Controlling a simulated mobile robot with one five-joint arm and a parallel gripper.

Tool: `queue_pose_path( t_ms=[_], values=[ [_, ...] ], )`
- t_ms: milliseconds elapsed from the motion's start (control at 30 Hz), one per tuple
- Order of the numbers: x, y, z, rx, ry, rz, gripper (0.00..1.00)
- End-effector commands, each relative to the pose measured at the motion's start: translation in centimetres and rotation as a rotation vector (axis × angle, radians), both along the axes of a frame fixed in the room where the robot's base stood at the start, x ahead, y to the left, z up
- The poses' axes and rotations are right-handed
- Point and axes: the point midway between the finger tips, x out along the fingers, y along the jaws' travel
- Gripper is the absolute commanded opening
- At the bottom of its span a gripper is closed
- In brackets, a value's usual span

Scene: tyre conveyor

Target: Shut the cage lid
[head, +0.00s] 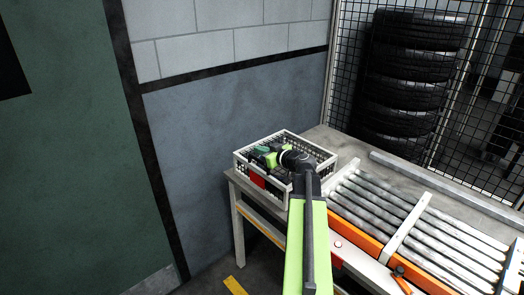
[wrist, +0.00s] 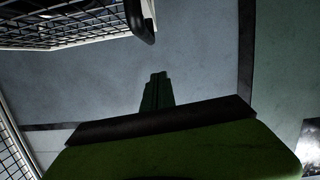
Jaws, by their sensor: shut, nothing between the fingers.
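The cage (head: 324,170) is a pale, low wire box on the near-left corner of the bench, with a red patch on its front side. My gripper (head: 266,154) reaches over the cage and hides part of its inside. Its fingers are together and empty, and they also show in the wrist view (wrist: 157,90). Dark mesh with a pale frame, likely the cage (wrist: 60,35), fills the upper left of the wrist view. A dark rounded piece (wrist: 140,20) hangs beside it. I cannot make out the lid separately or tell how far it stands open.
A roller conveyor (head: 410,225) with an orange side rail runs right of the cage. A blue-grey wall (head: 205,150) stands close on the left. Stacked tyres (head: 408,75) stand behind a mesh fence at the back. Floor is free at the front left.

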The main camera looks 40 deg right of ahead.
Motion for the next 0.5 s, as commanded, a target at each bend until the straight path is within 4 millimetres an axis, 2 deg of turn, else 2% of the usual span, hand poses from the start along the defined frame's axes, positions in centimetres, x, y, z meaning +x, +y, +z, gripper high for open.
queue_pose_path(
  t_ms=[33, 200, 333, 500],
  values=[
    [-2.1, 0.1, 0.7, 0.001, 0.0, -0.006, 0.0],
    [-6.5, 0.2, 1.5, 0.0, 0.0, -0.008, 0.0],
    [-8.6, 0.2, 1.9, 0.0, 0.0, -0.007, 0.0],
    [-9.8, 0.2, 2.0, 0.0, 0.001, -0.005, 0.0]
  ],
)
